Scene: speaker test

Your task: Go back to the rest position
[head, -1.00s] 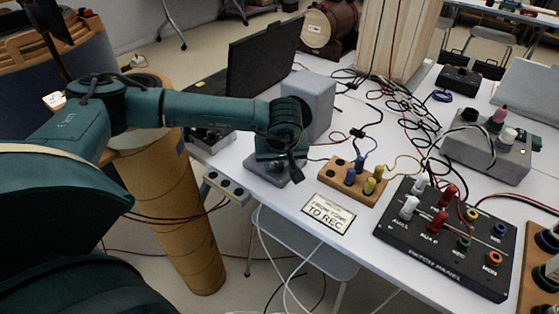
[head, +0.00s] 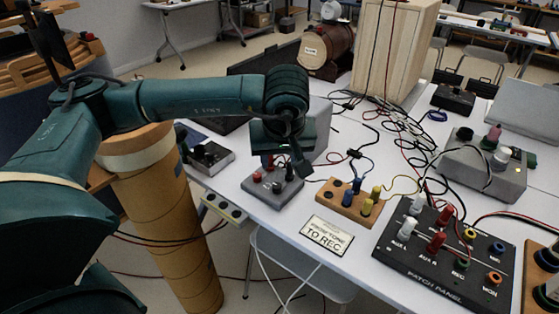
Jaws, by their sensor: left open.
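My left arm comes in from the left, and its teal left gripper (head: 286,160) hangs pointing down above the front left part of the white table. It is open, and I see nothing held in it. Below it stands a small grey box (head: 272,190) with red and dark blue plugs in its top; the gripper partly covers the view of it. The fingers appear to be just above the plugs, but I cannot tell the exact gap. My right gripper is not in view.
Behind the gripper are a grey speaker box (head: 322,130) and a dark laptop screen (head: 262,62). Loose cables cover the table's middle.

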